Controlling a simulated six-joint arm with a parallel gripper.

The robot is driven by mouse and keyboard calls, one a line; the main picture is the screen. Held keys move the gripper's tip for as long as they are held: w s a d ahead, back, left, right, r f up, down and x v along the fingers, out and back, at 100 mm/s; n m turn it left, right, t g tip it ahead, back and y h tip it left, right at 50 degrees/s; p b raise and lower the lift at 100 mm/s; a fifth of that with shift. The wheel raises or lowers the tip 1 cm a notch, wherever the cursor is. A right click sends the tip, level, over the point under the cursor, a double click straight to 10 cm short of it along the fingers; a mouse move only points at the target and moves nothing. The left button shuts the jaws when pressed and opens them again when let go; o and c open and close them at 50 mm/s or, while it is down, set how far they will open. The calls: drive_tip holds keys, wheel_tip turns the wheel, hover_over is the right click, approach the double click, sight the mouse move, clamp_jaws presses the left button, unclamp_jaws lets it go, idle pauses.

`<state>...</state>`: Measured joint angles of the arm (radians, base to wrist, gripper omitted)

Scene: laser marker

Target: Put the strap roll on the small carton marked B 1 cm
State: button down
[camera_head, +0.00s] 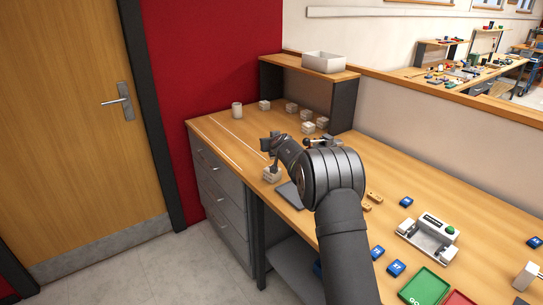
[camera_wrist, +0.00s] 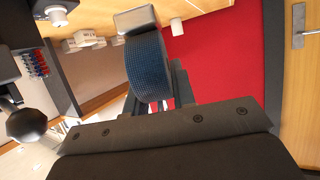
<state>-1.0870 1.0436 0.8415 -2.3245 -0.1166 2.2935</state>
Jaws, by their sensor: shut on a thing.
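The strap roll (camera_wrist: 148,68) is dark blue and ribbed, and fills the middle of the wrist view. In the head view my gripper is at the table's front edge, just above a small pale carton (camera_head: 272,175). I cannot tell whether the roll touches that carton. Other small pale cartons (camera_head: 306,128) stand farther back, some near the shelf, and some show in the wrist view (camera_wrist: 85,39). The carton markings are too small to read, so I cannot tell which is B.
A pale cylinder (camera_head: 237,110) stands at the table's far left. A shelf (camera_head: 300,66) carries an open white box (camera_head: 324,62). A grey device (camera_head: 428,235), blue blocks (camera_head: 396,268) and a green tray (camera_head: 425,288) lie at the right. The left table top is mostly clear.

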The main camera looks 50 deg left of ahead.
sight(271, 153)
drive_tip(key=shift+f, duration=2.6)
drive_tip(key=shift+f, duration=0.2)
drive_tip(key=c, duration=1.2)
unclamp_jaws()
drive_tip(key=shift+r, duration=0.15)
drive_tip(key=shift+s+d+r, duration=0.15)
drive_tip(key=shift+d+r, duration=0.05)
drive_tip(key=shift+d, duration=0.1)
drive_tip(key=v, duration=0.6)
drive_tip(key=shift+d, duration=0.35)
drive_tip(key=shift+s+r, duration=0.1)
drive_tip(key=shift+s, duration=0.05)
